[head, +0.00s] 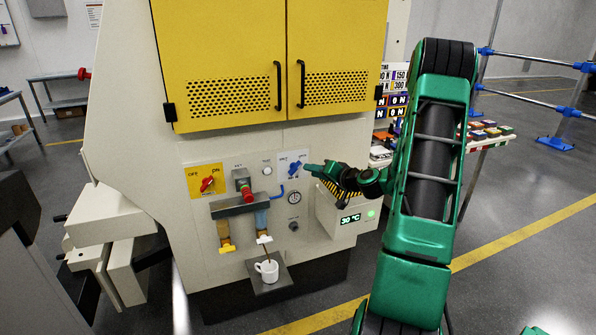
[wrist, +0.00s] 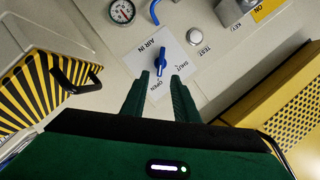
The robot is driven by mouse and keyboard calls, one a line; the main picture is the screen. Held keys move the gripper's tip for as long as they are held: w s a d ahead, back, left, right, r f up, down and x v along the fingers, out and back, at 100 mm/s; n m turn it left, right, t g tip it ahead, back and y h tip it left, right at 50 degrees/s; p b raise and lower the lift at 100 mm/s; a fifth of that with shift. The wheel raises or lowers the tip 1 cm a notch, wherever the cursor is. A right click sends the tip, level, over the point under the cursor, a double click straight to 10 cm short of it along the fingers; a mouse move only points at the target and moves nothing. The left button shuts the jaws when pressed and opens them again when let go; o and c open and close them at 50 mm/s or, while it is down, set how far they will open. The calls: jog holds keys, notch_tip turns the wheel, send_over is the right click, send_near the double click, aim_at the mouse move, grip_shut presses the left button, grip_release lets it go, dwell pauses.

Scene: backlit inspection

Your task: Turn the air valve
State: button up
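The air valve has a blue handle (wrist: 162,62) on a white plate (wrist: 158,40) marked AIR IN, OPEN and SHUT. In the wrist view the handle runs nearly up and down the picture, its lower end between the two words. In the head view the blue handle (head: 295,167) is on the panel's upper right, just left of my gripper (head: 309,168). My gripper shows in the wrist view (wrist: 159,76) with its fingers apart and nothing held. The handle lies in line with the gap between the tips; I cannot tell whether they touch it.
A white mug (head: 267,270) stands below. A striped box with a dark handle (wrist: 75,75) projects close by. Yellow doors (head: 287,65) are above.

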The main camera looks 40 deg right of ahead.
aim_at(298, 168)
jog(key=x, duration=0.8)
jog(key=shift+w+f, duration=0.1)
jog(key=shift+w, duration=0.3)
grip_shut()
